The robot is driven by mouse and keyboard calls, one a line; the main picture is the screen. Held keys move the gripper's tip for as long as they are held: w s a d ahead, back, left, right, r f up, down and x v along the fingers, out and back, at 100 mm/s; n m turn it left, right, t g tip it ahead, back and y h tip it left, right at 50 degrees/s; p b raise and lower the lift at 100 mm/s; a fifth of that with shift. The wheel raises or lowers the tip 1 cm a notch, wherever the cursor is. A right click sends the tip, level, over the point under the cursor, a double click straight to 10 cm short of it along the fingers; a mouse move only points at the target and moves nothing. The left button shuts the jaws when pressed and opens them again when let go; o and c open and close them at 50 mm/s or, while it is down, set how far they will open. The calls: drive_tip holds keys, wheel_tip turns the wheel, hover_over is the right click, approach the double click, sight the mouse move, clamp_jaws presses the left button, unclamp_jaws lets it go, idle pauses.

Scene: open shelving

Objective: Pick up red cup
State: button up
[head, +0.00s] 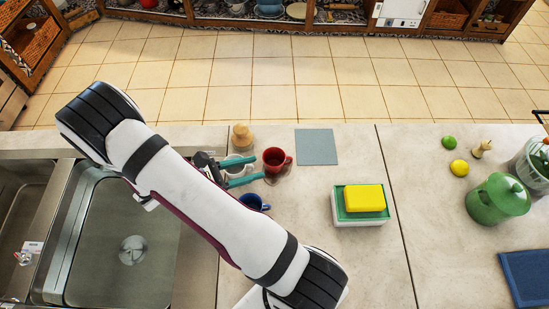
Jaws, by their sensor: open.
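The red cup (275,162) stands on the pale countertop near its far edge, with its handle toward the right. My gripper (255,170) comes in from the left with its teal fingers spread apart. The far fingertip ends close to the left side of the red cup, and the near finger lies nearer the camera. I cannot tell whether a finger touches the cup. The cup looks upright and is not held.
A blue cup (254,202) stands nearer the camera, beside my arm. A wooden object (242,137) and a grey-blue square (317,147) lie close by. A yellow sponge (364,198) rests at the right; the sink (120,270) is left.

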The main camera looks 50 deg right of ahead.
sight(282, 164)
drive_tip(key=x, duration=0.3)
drive_tip(key=s+x, duration=0.1)
drive_tip(key=x, duration=0.2)
drive_tip(key=shift+d+f, duration=0.15)
clamp_jaws()
